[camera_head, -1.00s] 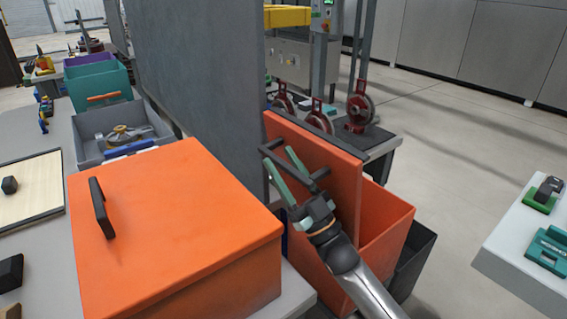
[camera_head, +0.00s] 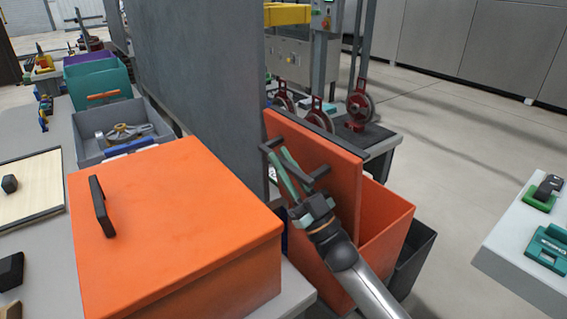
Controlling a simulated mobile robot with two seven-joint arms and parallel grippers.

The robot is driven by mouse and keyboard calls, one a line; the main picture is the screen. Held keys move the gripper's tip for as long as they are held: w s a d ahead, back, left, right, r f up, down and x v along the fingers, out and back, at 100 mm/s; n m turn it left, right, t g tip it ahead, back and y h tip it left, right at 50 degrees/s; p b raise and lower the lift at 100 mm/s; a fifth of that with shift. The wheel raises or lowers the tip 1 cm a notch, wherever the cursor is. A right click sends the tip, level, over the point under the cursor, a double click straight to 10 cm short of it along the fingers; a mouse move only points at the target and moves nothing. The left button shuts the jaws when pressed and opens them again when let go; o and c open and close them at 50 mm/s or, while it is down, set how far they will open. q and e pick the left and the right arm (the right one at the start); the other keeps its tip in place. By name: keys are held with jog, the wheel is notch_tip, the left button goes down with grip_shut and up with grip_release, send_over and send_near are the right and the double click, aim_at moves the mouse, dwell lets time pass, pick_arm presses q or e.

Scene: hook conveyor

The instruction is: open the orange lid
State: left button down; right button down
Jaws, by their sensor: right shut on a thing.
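The orange lid (camera_head: 335,165) stands upright at the back of an open orange bin (camera_head: 386,222), right of the grey partition. A dark bar handle (camera_head: 271,145) sticks out from the lid's near face. My right gripper (camera_head: 284,165) comes in from the lower right, its green fingers shut on the handle; the fingers hide part of the bar. A second orange box (camera_head: 170,215) with a closed lid and its own dark handle (camera_head: 101,206) stands on the table at the left. My left gripper is out of view.
The grey partition (camera_head: 195,70) rises between the table and the machine. A dark bin (camera_head: 412,262) stands right beside the orange bin. A grey tray (camera_head: 92,150) with tools is at the left. A white table (camera_head: 510,250) is at the right, with open floor between.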

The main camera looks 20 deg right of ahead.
aim_at(316, 141)
dwell(0.9)
